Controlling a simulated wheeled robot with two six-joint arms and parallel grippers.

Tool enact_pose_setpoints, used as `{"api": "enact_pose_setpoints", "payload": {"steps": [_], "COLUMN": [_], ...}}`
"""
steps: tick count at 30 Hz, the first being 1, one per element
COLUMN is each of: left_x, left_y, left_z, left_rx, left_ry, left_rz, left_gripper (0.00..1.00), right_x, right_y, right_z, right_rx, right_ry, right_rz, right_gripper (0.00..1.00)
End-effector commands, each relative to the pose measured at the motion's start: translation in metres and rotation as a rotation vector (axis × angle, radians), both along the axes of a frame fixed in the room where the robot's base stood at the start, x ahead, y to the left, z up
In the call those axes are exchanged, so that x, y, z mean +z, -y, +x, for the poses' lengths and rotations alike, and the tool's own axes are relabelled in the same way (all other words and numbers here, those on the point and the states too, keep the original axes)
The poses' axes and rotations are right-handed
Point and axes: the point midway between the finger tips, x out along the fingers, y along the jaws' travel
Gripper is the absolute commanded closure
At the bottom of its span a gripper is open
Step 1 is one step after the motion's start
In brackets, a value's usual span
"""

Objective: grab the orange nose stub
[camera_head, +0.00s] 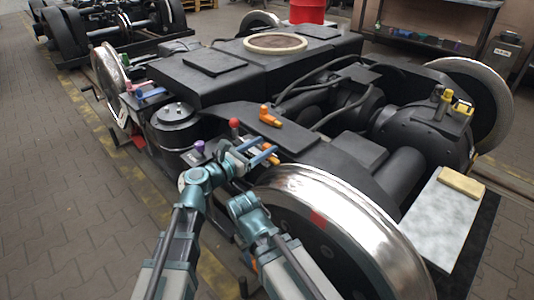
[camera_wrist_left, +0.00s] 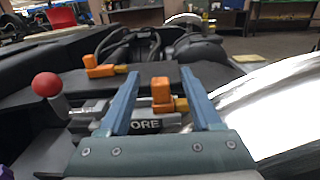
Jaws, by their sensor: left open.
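An orange stub (camera_wrist_left: 162,95) stands upright in the left wrist view, with a short yellow-orange piece at its right side. It shows small in the head view (camera_head: 272,159), partly hidden by my gripper. My left gripper (camera_head: 267,153) is open, and its two blue fingers (camera_wrist_left: 160,73) point toward the bogie frame. In the left wrist view the stub appears between the fingers; I cannot tell how deep it sits between them. No contact with either finger is clear. A second orange, L-shaped piece (camera_head: 268,116) lies farther back on the black frame.
A red ball knob (camera_head: 234,123) and a purple knob (camera_head: 199,147) stand left of my gripper. A large shiny wheel (camera_head: 335,215) is close on the right. Yellow fittings (camera_head: 455,101) and a pale plate (camera_head: 440,222) are farther right. Paved floor is clear at left.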

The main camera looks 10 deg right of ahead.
Motion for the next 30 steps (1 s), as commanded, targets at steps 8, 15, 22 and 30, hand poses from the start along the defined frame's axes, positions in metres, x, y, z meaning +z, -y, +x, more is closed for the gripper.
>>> {"api": "enact_pose_setpoints", "payload": {"steps": [8, 15, 22, 30], "left_x": [-0.006, -0.008, -0.008, -0.008], "left_y": [0.014, 0.041, 0.043, 0.043], "left_z": [0.010, 0.029, 0.029, 0.029], "left_rx": [-0.004, -0.002, 0.000, -0.001], "left_ry": [0.000, 0.000, 0.000, 0.000], "left_rz": [0.000, 0.000, 0.000, 0.000], "left_gripper": [0.35, 0.35, 0.35, 0.80], "right_x": [-0.006, -0.008, -0.008, -0.008], "right_y": [0.000, 0.000, 0.000, 0.000], "right_z": [0.000, 0.000, 0.000, 0.000], "right_rx": [-0.001, -0.002, -0.002, -0.002], "right_ry": [0.000, 0.000, 0.000, 0.000], "right_rz": [0.000, 0.000, 0.000, 0.000], "right_gripper": [0.50, 0.50, 0.50, 0.50]}}
